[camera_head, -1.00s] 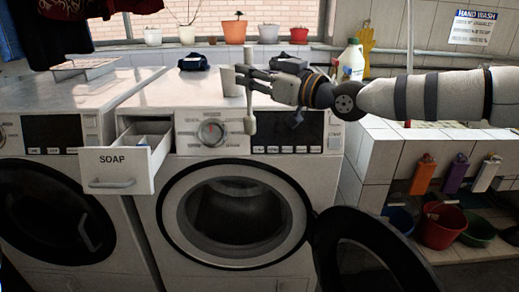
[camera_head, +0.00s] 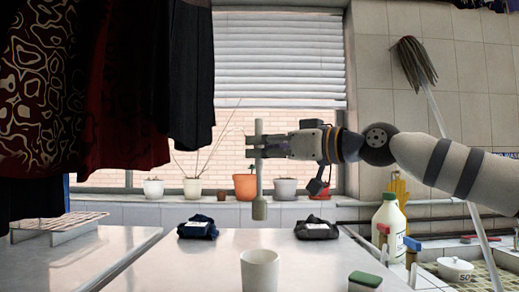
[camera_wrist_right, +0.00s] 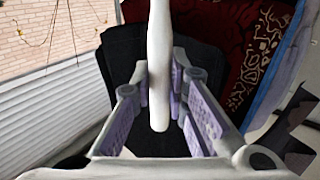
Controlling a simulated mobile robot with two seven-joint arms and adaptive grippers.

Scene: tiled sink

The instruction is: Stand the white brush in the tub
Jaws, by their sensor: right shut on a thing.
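The white brush (camera_head: 259,208) hangs upright in my right gripper (camera_head: 259,146), its thicker end down. My right gripper is shut around its handle. The brush also shows in the right wrist view (camera_wrist_right: 158,60), between the purple-padded fingers (camera_wrist_right: 160,110). The white tub (camera_head: 260,272) stands upright on the white machine top, at the bottom of the head view. In that view the brush's lower end is above the tub's rim, apart from it. The tub's inside bottom is hidden. My left gripper is not in view.
Two dark folded cloths (camera_head: 198,228) (camera_head: 316,228) lie on the machine top. A green-and-white sponge (camera_head: 364,281) is right of the tub. Flower pots (camera_head: 245,187) line the sill. A white bottle (camera_head: 389,225) stands at right. Dark clothes (camera_head: 80,90) hang at upper left.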

